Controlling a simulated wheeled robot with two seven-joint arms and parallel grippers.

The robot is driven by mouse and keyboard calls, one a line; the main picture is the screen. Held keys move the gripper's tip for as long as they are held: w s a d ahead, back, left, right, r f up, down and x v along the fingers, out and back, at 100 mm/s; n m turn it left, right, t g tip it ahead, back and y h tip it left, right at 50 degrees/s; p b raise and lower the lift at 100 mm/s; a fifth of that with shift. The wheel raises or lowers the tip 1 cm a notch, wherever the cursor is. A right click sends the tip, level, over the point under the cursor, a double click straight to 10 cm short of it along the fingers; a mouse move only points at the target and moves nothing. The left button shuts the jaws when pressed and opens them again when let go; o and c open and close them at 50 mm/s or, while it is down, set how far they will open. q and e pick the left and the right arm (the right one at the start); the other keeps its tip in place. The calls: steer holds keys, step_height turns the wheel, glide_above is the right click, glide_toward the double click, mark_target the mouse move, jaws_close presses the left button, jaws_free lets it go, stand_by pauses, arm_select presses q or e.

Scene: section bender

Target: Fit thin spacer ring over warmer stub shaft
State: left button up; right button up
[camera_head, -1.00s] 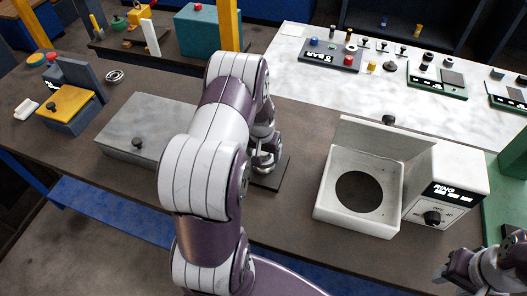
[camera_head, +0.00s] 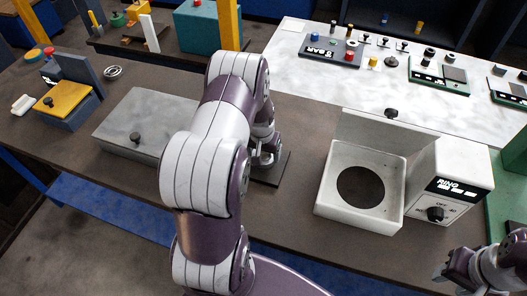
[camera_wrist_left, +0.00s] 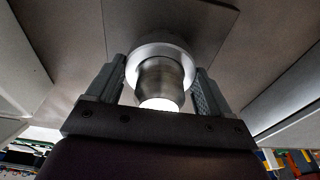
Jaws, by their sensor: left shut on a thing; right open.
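My left gripper (camera_head: 265,158) points down over a dark plate (camera_head: 281,168) on the bench; my arm partly hides it in the head view. In the left wrist view, my left gripper (camera_wrist_left: 158,75) has a pale round ring (camera_wrist_left: 160,49) between its fingertips, which I take for the thin spacer ring. A metal cylinder (camera_wrist_left: 161,80) with a bright end, apparently the stub shaft, stands in line with the ring. The ring appears around it, but I cannot tell how far down it sits. My right gripper (camera_head: 445,272) is open and empty at the lower right.
A white warmer tray (camera_head: 328,188) with a dark round opening stands right of the gripper, beside a box labelled RING (camera_head: 452,178). A grey block (camera_head: 150,115) lies to the left.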

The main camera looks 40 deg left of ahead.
arm_select(q)
steer(key=shift+f, duration=0.25)
steer(key=o, duration=1)
steer(key=shift+o, duration=0.2)
steer(key=r+b, duration=0.1)
steer(key=r, duration=0.3)
steer(key=s+r+b, duration=0.1)
steer(key=r, duration=0.7)
steer(key=shift+s+d+b, duration=0.35)
steer(key=shift+s+b, duration=0.05)
steer(key=shift+r, duration=0.3)
steer(key=shift+a, duration=0.1)
steer(key=s+d+m, duration=0.2)
steer(key=s+d, duration=0.3)
steer(key=d, duration=0.3)
steer(key=s+d+r+m, duration=0.1)
steer(key=s+d, duration=0.5)
steer(key=d, duration=0.3)
steer(key=shift+r+m+h, duration=0.2)
steer(key=shift+m+h, duration=0.1)
steer(key=shift+m, duration=0.1)
